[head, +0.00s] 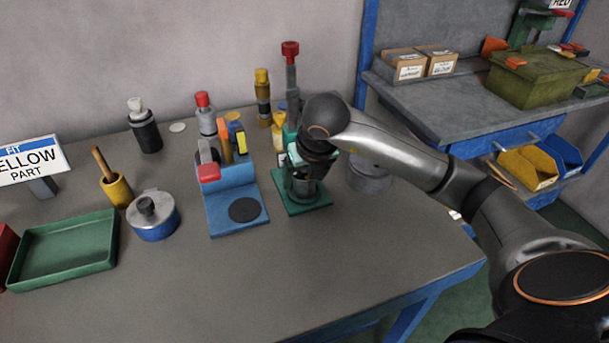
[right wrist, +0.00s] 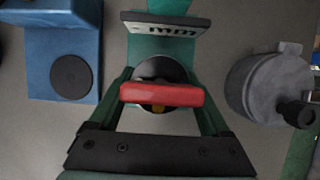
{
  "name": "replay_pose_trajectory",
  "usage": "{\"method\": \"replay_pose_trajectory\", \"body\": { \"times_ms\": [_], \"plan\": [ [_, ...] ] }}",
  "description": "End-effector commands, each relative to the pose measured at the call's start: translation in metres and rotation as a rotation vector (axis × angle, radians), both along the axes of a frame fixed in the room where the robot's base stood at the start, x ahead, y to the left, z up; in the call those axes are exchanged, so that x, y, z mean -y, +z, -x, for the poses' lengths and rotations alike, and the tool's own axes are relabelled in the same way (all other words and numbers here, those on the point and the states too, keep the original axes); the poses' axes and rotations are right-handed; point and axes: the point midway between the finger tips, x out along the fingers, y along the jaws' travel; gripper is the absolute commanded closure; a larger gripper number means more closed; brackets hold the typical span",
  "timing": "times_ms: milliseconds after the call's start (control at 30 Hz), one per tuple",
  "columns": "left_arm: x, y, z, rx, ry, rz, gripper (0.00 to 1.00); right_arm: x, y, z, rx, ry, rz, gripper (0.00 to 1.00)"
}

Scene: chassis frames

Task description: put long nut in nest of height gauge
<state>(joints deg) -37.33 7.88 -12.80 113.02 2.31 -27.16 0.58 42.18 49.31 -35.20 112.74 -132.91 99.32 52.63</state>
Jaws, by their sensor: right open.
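The height gauge appears to be the green-based stand (head: 312,206) right of the blue stand. Its green base also shows in the right wrist view (right wrist: 140,119), with a marked plate (right wrist: 166,24) behind. My right gripper (head: 304,186), also in the wrist view (right wrist: 162,90), is open over the stand. My left gripper is not in view.
The blue stand (head: 224,207) with a black disc is close on the left. A grey lidded pot (head: 367,178) is close on the right. Bottles stand behind. A green tray (head: 65,252) lies at far left. The table front is clear.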

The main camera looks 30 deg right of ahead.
Motion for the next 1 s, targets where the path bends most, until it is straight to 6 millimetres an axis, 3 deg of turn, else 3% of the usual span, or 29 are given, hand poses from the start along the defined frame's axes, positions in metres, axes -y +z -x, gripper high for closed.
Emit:
{"method": "replay_pose_trajectory", "body": {
  "times_ms": [267,700,1000],
  "plan": [
    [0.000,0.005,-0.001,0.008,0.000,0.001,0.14,-0.001,0.016,0.004,0.004,0.001,-0.001,0.19],
    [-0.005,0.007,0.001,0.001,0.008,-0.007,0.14,-0.009,0.098,0.038,0.005,0.001,0.001,0.19],
    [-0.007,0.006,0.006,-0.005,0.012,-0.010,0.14,-0.011,0.114,0.047,0.001,0.000,0.001,0.19]
  ]
}}
